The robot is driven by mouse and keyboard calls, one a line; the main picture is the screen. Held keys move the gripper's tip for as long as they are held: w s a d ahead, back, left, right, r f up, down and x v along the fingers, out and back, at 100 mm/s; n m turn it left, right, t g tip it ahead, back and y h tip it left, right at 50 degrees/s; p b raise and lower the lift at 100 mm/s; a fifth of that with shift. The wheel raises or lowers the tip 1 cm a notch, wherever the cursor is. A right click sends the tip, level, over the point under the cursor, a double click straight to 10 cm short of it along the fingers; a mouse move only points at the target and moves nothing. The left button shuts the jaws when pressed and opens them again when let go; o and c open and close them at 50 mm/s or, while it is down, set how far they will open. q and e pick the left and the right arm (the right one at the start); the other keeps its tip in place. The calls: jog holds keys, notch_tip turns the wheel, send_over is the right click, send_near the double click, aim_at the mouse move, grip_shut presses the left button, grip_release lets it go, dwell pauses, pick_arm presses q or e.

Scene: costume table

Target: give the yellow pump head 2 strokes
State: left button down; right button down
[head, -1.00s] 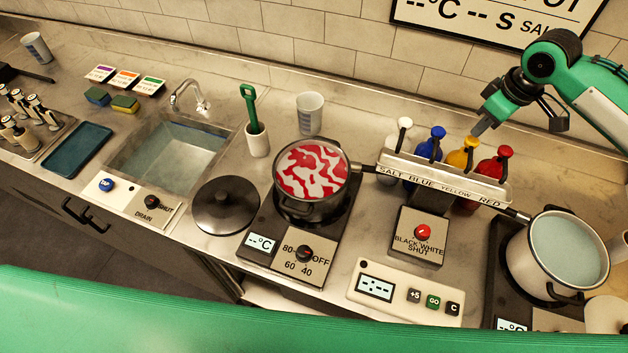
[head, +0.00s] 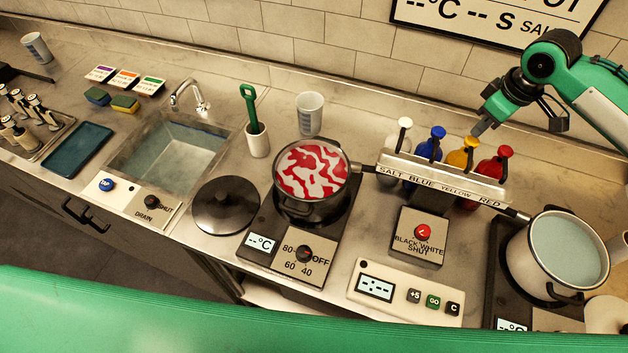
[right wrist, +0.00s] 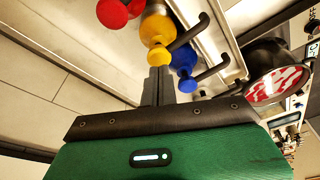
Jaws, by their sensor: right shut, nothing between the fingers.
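The yellow pump bottle (head: 462,159) stands in the rack behind the label strip, between the blue and red bottles. Its yellow pump head (head: 470,142) is at the top. My right gripper (head: 478,129) is over the yellow pump head, pointing down, shut and empty. In the right wrist view, the shut fingers (right wrist: 158,84) point at the yellow pump head (right wrist: 158,57) and overlap its edge. I cannot tell whether they touch it. My left gripper is not in view.
The blue pump bottle (head: 432,147) and red pump bottle (head: 493,165) stand close on either side, with a white-headed salt bottle (head: 403,137) further left. A pot with red-and-white contents (head: 311,206) and a pale pot (head: 531,265) flank the rack. A tiled wall rises behind.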

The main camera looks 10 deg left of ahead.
aim_at(473, 140)
jog(key=shift+f, duration=0.15)
jog(key=shift+s+f, duration=0.1)
jog(key=shift+f, duration=1.2)
jog(key=shift+r+p, duration=1.4)
jog(key=shift+p, duration=0.2)
jog(key=shift+f, duration=0.15)
